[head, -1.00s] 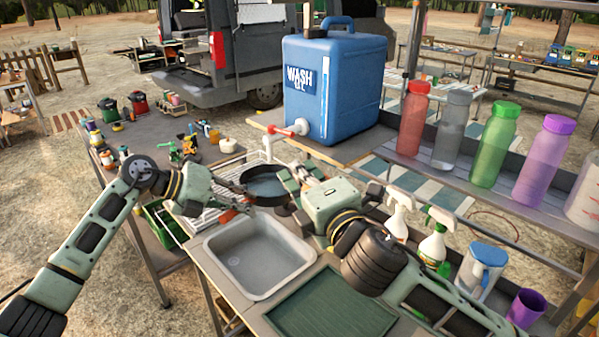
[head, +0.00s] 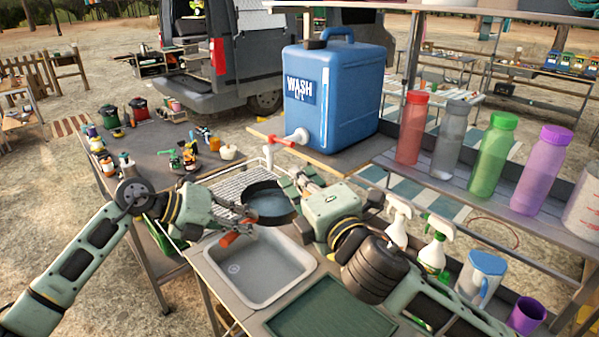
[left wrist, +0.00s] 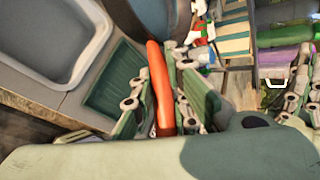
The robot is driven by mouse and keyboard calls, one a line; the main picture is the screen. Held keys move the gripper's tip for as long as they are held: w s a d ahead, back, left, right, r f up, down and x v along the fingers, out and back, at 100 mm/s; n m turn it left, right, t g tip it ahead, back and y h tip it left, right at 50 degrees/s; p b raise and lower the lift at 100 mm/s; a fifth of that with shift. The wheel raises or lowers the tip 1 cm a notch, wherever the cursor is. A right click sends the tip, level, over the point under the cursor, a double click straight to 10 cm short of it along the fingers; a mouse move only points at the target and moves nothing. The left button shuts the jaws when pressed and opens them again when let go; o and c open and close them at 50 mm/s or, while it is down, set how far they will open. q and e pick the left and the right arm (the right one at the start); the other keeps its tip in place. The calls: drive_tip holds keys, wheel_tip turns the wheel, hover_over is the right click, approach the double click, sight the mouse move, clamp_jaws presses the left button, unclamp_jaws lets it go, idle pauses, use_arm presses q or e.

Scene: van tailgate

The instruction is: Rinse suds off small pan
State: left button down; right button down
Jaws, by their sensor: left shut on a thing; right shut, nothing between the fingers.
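The small dark pan (head: 268,203) is held roughly level over the back edge of the sink (head: 235,280), below the blue water jug's spout (head: 298,136). Its inside looks bluish-grey; I cannot tell suds from water. My left gripper (head: 240,226) is shut on the pan's orange handle, which also shows between the fingers in the left wrist view (left wrist: 160,85). Part of the dark pan (left wrist: 140,14) shows there at the top. My right gripper (head: 292,184) is shut and empty, just right of the pan; whether it touches the rim is unclear.
The blue jug (head: 345,95) stands on a shelf behind, its red lever (head: 277,142) at the spout. A wire rack (head: 240,183) lies behind the sink. A green tray (head: 330,312) is in front. Spray bottles (head: 435,250) stand right of my right arm.

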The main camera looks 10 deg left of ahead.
use_arm(q)
drive_tip(key=shift+s+d+r+p, duration=0.15)
drive_tip(key=shift+s+d, duration=0.25)
drive_tip(key=shift+s, duration=0.5)
drive_tip(key=shift+s+d+p, duration=0.2)
drive_tip(key=shift+s+d, duration=0.15)
drive_tip(key=shift+s, duration=0.55)
drive_tip(key=s+d+r+p, duration=0.1)
drive_tip(key=s+r+p, duration=0.2)
drive_tip(key=s+r, duration=0.1)
drive_tip(key=shift+s+d+p, duration=0.3)
drive_tip(key=shift+d+p, duration=0.05)
drive_tip(key=shift+d, duration=0.05)
drive_tip(key=shift+a, duration=0.1)
idle(0.7)
